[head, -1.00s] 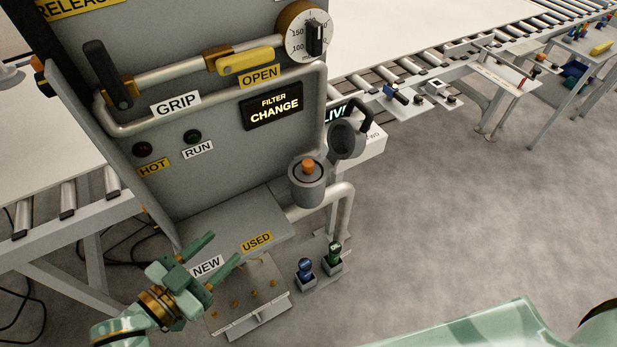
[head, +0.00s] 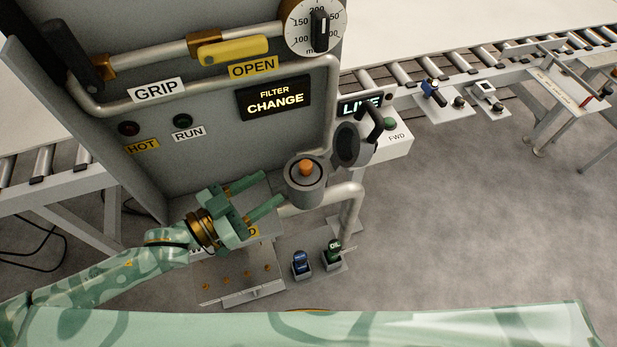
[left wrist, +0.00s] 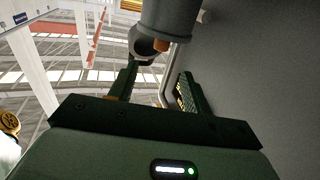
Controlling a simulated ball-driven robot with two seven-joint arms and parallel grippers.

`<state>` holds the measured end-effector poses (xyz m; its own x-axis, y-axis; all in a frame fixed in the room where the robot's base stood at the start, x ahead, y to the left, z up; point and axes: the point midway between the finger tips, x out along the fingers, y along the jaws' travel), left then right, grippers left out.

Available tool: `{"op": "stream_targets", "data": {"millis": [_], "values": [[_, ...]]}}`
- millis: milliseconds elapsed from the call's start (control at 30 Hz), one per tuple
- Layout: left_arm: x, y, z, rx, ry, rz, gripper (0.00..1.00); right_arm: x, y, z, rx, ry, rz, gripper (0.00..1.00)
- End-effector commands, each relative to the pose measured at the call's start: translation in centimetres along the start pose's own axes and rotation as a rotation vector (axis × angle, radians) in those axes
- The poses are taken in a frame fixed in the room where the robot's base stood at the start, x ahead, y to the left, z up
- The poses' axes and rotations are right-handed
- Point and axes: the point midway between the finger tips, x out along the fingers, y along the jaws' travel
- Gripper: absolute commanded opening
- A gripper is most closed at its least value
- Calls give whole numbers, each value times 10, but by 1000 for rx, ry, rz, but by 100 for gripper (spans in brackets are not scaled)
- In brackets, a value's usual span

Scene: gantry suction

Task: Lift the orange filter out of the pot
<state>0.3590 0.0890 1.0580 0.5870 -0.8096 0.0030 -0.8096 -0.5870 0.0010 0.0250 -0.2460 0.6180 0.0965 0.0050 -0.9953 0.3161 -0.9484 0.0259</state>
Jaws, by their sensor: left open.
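The orange filter (head: 306,167) sits in the grey cylindrical pot (head: 305,190), with its round top showing above the pot's opening. The pot's dark round lid (head: 347,146) stands swung open to its right. My left gripper (head: 274,188) is open and empty, just left of the pot, its two green fingers pointing toward it. In the left wrist view the pot (left wrist: 168,18) is ahead of the open fingers (left wrist: 157,75), and a small orange part (left wrist: 161,45) shows at it. I cannot tell whether a finger touches the pot. My right gripper is out of view.
The grey panel (head: 215,150) with a lit FILTER CHANGE display (head: 273,98) rises behind the gripper. A bent pipe (head: 345,195) runs beside the pot. Open floor lies to the right.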

Motion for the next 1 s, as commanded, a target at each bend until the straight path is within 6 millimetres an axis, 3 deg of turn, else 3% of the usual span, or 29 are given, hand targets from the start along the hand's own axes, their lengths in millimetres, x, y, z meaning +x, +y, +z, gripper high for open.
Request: {"op": "stream_targets", "data": {"millis": [133, 367, 633, 933, 967, 1000], "values": [[34, 0, -1, 1, 3, 0, 49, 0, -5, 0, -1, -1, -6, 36], [56, 0, 0, 1, 1, 0, 49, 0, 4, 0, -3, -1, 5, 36], [97, -1, 1, 1, 1, 0, 49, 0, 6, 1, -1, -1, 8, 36], [105, -1, 1, 1, -2, 0, 49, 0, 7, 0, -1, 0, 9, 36], [105, -1, 1, 1, -2, 0, 46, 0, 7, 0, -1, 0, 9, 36], [105, -1, 1, 1, -2, 0, 35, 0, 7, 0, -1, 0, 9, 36]]}}
